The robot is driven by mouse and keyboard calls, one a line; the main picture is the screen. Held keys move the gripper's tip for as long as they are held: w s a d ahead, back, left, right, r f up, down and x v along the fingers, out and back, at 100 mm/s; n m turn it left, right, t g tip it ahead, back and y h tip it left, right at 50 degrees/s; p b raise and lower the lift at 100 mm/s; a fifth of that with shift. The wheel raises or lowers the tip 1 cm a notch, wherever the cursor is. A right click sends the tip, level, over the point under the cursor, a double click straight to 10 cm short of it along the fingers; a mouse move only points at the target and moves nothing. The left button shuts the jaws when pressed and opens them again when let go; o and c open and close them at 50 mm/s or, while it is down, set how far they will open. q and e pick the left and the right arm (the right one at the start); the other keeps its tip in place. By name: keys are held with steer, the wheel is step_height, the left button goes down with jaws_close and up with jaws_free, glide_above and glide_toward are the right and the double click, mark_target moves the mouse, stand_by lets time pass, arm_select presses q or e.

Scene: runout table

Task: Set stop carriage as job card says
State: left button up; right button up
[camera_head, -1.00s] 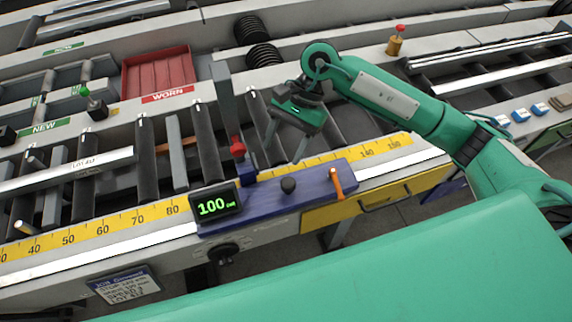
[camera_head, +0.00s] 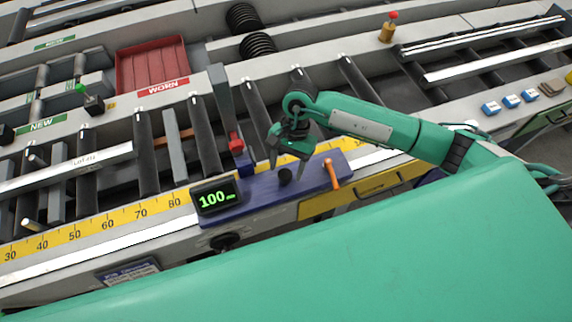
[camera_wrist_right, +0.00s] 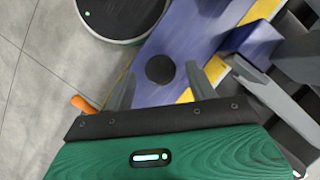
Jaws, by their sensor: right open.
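The stop carriage (camera_head: 255,190) is a purple-blue block on the yellow scale rail. Its display (camera_head: 216,197) reads 100 in green. A black knob (camera_head: 285,176) stands on its top and an orange lever (camera_head: 332,174) at its right end. My right gripper (camera_head: 288,167) is open, pointing down over the knob. In the right wrist view the knob (camera_wrist_right: 160,69) lies between and beyond the two fingertips (camera_wrist_right: 160,80); I cannot tell if they touch it. My left gripper is not in view.
The yellow scale (camera_head: 107,220) runs along the front rail. A black dial (camera_head: 225,241) sits below the display. Rollers and a red WORN bin (camera_head: 152,66) lie behind; blue blocks (camera_head: 511,101) lie at right.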

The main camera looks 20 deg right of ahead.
steer(key=shift+s+a+f, duration=0.15)
steer(key=shift+s+f, duration=0.05)
steer(key=shift+f, duration=0.45)
jaws_close()
steer(key=shift+d+f, duration=0.1)
steer(key=shift+d, duration=0.15)
steer(key=b, duration=0.5)
glide_above(319, 169)
steer(key=a, duration=0.1)
steer(key=shift+f, duration=0.1)
steer(key=shift+d+r+b, duration=0.2)
steer(key=shift+d+b, duration=0.15)
steer(key=shift+d, duration=0.15)
jaws_free()
